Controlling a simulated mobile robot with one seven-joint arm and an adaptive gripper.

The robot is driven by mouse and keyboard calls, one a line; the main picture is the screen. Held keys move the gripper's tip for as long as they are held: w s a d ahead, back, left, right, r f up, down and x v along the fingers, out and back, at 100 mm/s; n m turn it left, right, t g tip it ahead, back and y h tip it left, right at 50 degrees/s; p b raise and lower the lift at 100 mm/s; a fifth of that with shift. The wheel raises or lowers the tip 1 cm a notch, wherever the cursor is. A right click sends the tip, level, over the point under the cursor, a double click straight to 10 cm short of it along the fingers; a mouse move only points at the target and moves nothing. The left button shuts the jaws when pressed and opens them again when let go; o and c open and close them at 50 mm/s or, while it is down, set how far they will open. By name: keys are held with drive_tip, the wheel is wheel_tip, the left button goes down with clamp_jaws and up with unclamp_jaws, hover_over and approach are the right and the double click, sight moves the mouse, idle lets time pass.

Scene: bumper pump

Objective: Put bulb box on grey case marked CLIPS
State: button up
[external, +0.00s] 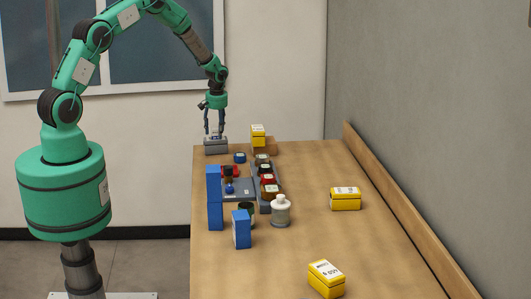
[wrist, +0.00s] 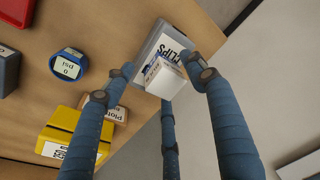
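The grey case marked CLIPS (external: 215,147) sits at the far left corner of the table; its lettered top also shows in the wrist view (wrist: 158,42). A small white and blue box, which I take for the bulb box (wrist: 165,80), appears to rest on top of the case. My gripper (external: 214,131) is above the case, pointing down. In the wrist view its blue fingers (wrist: 160,68) stand apart around the box, with a visible gap on the left side. The box's underside is hidden.
A yellow box (external: 258,135) on a brown block stands right of the case. A blue round container (external: 240,157) is in front. Blue boxes (external: 214,197), a grey tray (external: 239,190) and a white bottle (external: 280,211) stand nearer.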

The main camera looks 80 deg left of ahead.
drive_tip(key=shift+r, duration=0.15)
wheel_tip(320, 180, up, 12)
drive_tip(key=d, duration=0.1)
drive_tip(key=shift+w+d+b, duration=0.15)
drive_tip(key=shift+d+b, duration=0.15)
drive_tip(key=shift+d, duration=0.1)
idle(0.3)
idle(0.5)
idle(0.4)
